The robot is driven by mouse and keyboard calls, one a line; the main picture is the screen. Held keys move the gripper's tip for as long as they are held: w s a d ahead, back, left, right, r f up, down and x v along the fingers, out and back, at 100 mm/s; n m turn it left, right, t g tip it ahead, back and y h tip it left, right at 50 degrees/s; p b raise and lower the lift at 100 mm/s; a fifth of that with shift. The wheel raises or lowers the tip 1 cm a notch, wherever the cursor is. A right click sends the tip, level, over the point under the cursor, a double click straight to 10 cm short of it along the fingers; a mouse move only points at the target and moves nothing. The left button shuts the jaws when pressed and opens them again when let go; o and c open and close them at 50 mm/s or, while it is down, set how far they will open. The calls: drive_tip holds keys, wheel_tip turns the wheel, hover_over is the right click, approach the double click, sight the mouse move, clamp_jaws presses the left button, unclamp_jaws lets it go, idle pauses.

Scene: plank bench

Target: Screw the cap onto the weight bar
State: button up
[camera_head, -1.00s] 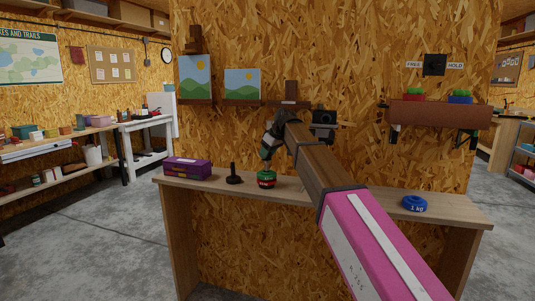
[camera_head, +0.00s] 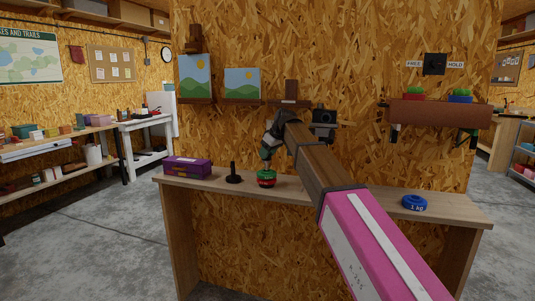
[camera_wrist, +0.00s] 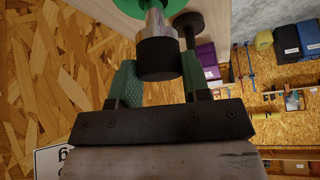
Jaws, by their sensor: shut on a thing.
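The black cap (camera_wrist: 158,62) sits between the green fingers of my gripper (camera_wrist: 160,82) in the wrist view, and my gripper is shut on it. The cap is at the end of the silver weight bar (camera_wrist: 154,22), in line with it. How far it is threaded cannot be told. A green disc (camera_wrist: 128,4) surrounds the bar beyond. In the head view, my gripper (camera_head: 267,163) points down from above the red and green weights (camera_head: 266,180) on the bench. The cap and bar are hard to make out there.
A black stand with an upright peg (camera_head: 233,176) is close to the left of the weights. A purple box (camera_head: 187,167) lies farther left. A blue 1 kg weight (camera_head: 414,203) lies at the right on the plank bench (camera_head: 455,212). Shelves hang on the wall behind.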

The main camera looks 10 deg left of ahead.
idle(0.4)
drive_tip(key=shift+m+t+h, duration=0.4)
drive_tip(key=shift+m+t, duration=0.2)
drive_tip(key=shift+m, duration=0.9)
drive_tip(key=shift+s, duration=0.1)
drive_tip(key=shift+f+m, duration=0.1)
drive_tip(key=shift+m, duration=0.4)
drive_tip(key=shift+m+t+h, duration=0.6)
drive_tip(key=shift+m, duration=0.3)
drive_tip(key=shift+a, duration=0.1)
drive_tip(key=shift+m+h, duration=0.3)
drive_tip(key=shift+m, duration=0.6)
drive_tip(key=shift+m+t+h, duration=0.3)
drive_tip(key=shift+m+t, duration=0.1)
drive_tip(key=shift+m, duration=0.1)
